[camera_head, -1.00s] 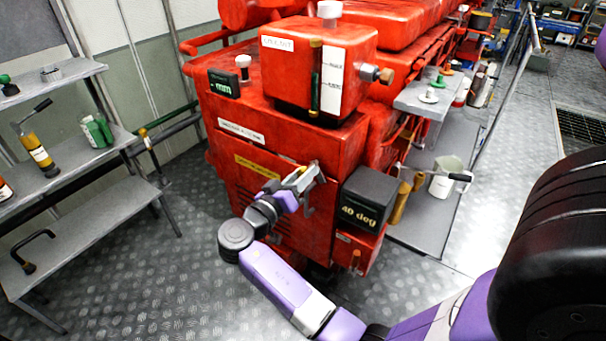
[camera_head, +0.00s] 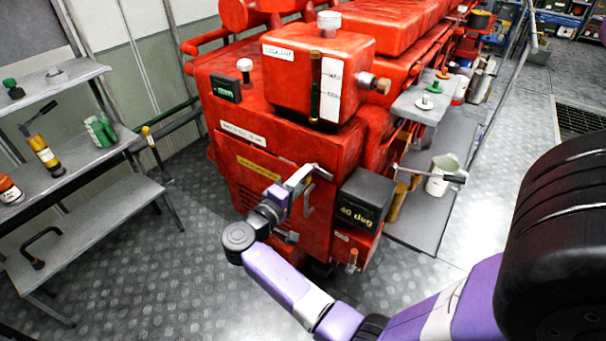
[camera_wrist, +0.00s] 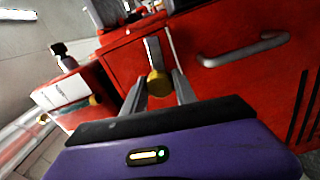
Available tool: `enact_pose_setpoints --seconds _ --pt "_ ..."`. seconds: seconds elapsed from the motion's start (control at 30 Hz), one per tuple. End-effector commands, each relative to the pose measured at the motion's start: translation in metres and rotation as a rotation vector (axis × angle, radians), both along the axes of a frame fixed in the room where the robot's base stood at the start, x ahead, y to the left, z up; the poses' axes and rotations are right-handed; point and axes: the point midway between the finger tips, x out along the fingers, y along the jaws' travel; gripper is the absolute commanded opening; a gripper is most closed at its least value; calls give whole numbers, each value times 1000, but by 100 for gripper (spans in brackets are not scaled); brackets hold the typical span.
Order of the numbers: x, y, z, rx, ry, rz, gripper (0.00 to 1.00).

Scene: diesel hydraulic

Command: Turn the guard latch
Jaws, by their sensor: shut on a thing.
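The guard latch is a small grey lever with a brass-coloured knob (camera_wrist: 158,84) in the wrist view. My gripper (camera_wrist: 160,78) is shut on it, with one finger on each side of the knob. In the head view my gripper (camera_head: 302,177) is at the upper right of the engine's red front guard panel (camera_head: 263,195). A grey latch end (camera_head: 322,172) shows just right of the fingers there. The fingers hide most of the latch. The guard's grey bar handle (camera_head: 308,200) is just below the gripper and also shows in the wrist view (camera_wrist: 243,50).
A dark box (camera_head: 366,198) reading "40 deg" juts out right of the guard. A grey side shelf (camera_head: 424,104) and a pale jug (camera_head: 440,176) are farther right. A grey rack (camera_head: 90,165) with bottles and tools stands left. The floor between is clear.

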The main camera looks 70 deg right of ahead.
Motion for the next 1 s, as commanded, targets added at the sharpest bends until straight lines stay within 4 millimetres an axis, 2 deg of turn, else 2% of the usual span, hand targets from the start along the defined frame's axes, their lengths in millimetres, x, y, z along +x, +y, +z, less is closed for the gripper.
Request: enact_pose_setpoints --seconds 0.33,0.87,0.9,1.0 --pt "2 1 1 30 128 5 0" --pt "2 1 0 35 148 5 0" --pt "2 1 0 35 148 5 40" --pt "2 1 0 35 148 4 55"
